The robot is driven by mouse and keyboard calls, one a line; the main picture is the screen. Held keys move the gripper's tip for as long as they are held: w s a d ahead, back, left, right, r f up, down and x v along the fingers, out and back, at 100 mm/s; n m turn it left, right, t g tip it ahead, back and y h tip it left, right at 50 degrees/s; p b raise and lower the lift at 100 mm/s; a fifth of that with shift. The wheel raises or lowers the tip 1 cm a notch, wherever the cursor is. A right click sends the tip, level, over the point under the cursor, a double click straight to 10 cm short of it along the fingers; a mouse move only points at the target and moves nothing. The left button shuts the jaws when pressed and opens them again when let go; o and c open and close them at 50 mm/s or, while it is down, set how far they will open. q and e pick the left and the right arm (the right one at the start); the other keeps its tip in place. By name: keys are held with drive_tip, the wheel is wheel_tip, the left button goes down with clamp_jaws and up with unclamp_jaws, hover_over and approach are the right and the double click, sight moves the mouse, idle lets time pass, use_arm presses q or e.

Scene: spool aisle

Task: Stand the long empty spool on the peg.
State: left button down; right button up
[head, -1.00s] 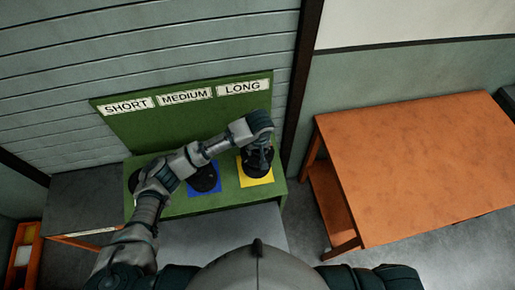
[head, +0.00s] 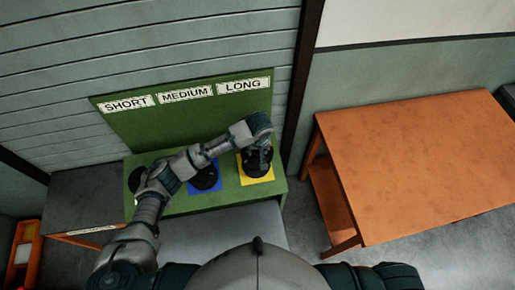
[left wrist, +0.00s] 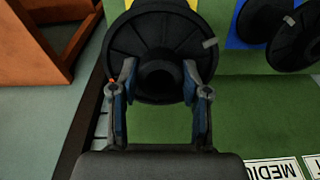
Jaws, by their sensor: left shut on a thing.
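The long spool (left wrist: 145,48) is black with a wide round flange and a dark centre hole. It is over the yellow square (head: 268,177) below the LONG label (head: 243,85). My left gripper (head: 257,160) is shut on it from above; in the left wrist view its fingers (left wrist: 160,85) are on both sides of the hub. The spool and gripper hide the peg, so I cannot tell whether the spool is around it or just above it. My right gripper is out of view.
Another black spool (head: 205,178) stands on the blue square beside it. More dark spool parts at the left are mostly behind my arm. The green board (head: 188,125) rises behind the green stand (head: 225,200). An orange table (head: 420,165) stands to the right, apart from the stand.

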use_arm(q)
drive_tip(key=shift+w+a+f, duration=0.1)
drive_tip(key=shift+w+f, duration=0.1)
drive_tip(key=shift+f, duration=0.75)
drive_tip(key=shift+w+f, duration=0.15)
drive_tip(key=shift+f, duration=0.75)
drive_tip(key=shift+c, duration=2.3)
unclamp_jaws()
drive_tip(key=r, duration=0.4)
drive_tip(key=s+r, duration=0.1)
drive_tip(key=r, duration=0.2)
drive_tip(key=s+r, duration=0.1)
drive_tip(key=r, duration=0.3)
drive_tip(key=shift+d+r, duration=0.2)
drive_tip(key=shift+r, duration=0.15)
drive_tip(key=shift+s, duration=0.1)
